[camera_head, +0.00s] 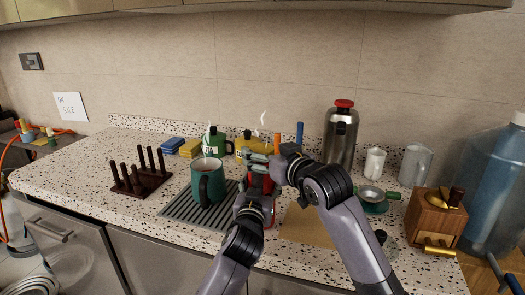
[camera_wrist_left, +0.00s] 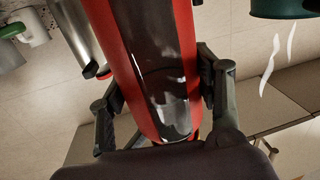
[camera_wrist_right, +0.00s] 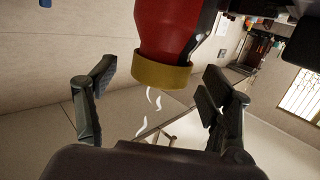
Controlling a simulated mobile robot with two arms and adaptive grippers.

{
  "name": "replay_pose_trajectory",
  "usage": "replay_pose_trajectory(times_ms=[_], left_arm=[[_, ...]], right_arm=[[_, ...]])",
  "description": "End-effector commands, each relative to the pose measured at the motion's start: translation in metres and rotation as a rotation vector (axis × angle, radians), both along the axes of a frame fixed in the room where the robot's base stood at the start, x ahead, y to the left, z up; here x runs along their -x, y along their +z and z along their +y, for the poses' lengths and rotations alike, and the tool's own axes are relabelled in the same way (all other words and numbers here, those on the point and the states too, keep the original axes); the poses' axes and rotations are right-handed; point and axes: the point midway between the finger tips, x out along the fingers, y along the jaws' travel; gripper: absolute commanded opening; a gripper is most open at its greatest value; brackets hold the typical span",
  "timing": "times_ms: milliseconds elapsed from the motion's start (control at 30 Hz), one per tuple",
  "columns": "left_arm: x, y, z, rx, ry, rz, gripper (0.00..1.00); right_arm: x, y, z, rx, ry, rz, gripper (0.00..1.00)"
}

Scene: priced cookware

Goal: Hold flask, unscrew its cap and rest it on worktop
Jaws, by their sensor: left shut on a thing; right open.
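A red flask with a dark glossy panel (camera_wrist_left: 155,60) stands between the fingers of my left gripper (camera_wrist_left: 152,100), which is shut on it. In the head view only bits of the red flask (camera_head: 257,184) show behind my grippers. In the right wrist view the red flask (camera_wrist_right: 168,28) ends in a gold-brown cap (camera_wrist_right: 160,75). My right gripper (camera_wrist_right: 160,95) is open, with its fingers apart on either side of the cap's end. I cannot see either finger touching the cap. In the head view my right gripper (camera_head: 262,164) is just above my left gripper (camera_head: 256,193).
A teal mug (camera_head: 211,184) stands on the ribbed mat (camera_head: 182,208), left of my grippers. A dark peg rack (camera_head: 136,183) is further left. A tall steel flask (camera_head: 341,140), white cups and a wooden grinder (camera_head: 436,217) stand right. The speckled worktop (camera_head: 75,182) is clear at far left.

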Motion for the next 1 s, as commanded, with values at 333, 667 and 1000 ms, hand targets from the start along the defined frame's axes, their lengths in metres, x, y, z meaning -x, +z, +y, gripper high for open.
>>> replay_pose_trajectory(times_ms=[333,667,1000], left_arm=[[0.0,0.003,0.0,0.001,-0.001,-0.005,0.15],[0.0,0.003,0.0,0.001,-0.001,-0.005,0.15],[0.0,0.003,0.0,0.001,-0.001,-0.005,0.15]], right_arm=[[-0.023,-0.003,0.012,0.0,0.0,-0.001,0.74],[-0.023,-0.003,0.012,0.0,0.0,-0.001,0.68],[-0.023,-0.003,0.012,0.0,0.0,-0.001,0.46]])
